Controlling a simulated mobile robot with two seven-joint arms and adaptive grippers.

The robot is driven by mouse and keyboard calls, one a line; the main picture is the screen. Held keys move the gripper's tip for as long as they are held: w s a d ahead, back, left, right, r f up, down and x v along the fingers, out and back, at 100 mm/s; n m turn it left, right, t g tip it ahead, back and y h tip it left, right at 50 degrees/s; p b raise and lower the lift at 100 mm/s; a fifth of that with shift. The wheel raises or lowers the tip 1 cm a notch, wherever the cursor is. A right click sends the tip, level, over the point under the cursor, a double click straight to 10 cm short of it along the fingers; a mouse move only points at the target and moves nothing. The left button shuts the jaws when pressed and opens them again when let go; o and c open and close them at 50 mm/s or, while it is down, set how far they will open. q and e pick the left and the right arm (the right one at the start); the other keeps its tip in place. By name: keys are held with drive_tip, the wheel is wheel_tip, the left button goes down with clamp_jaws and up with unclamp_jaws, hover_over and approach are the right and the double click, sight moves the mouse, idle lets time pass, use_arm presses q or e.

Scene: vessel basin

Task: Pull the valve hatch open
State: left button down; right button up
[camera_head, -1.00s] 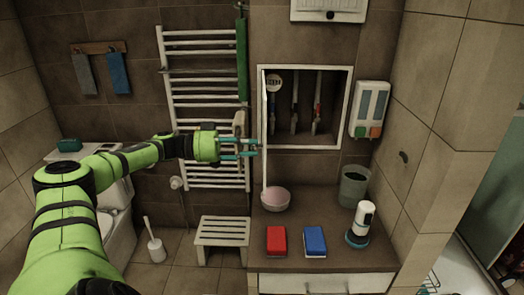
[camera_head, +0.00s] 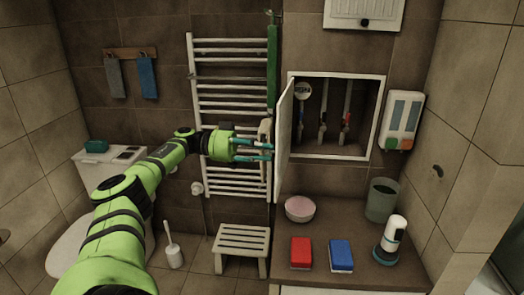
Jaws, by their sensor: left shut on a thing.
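The valve hatch door (camera_head: 283,135) is a thin white panel at the left side of a white-framed wall recess (camera_head: 335,116). It stands swung out from the recess, seen at a steep angle. My left gripper (camera_head: 270,152) reaches in from the left. Its teal fingers are shut at the outer side of the hatch door, on what seems to be its handle, largely hidden there. My right gripper is not in view.
A white towel radiator (camera_head: 228,100) with a green towel (camera_head: 272,65) stands behind my left gripper. Below the hatch, a counter (camera_head: 310,222) holds a pink bowl (camera_head: 300,209), red box (camera_head: 301,253), blue box (camera_head: 341,255), grey bin (camera_head: 382,200) and white bottle (camera_head: 391,237). A stool (camera_head: 242,243) stands left.

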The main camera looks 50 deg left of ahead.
use_arm(q)
drive_tip(key=c, duration=1)
unclamp_jaws()
drive_tip(key=shift+d+f, duration=0.1)
drive_tip(key=shift+r, duration=0.2)
wheel_tip(320, 180, up, 10)
drive_tip(key=shift+f, duration=0.1)
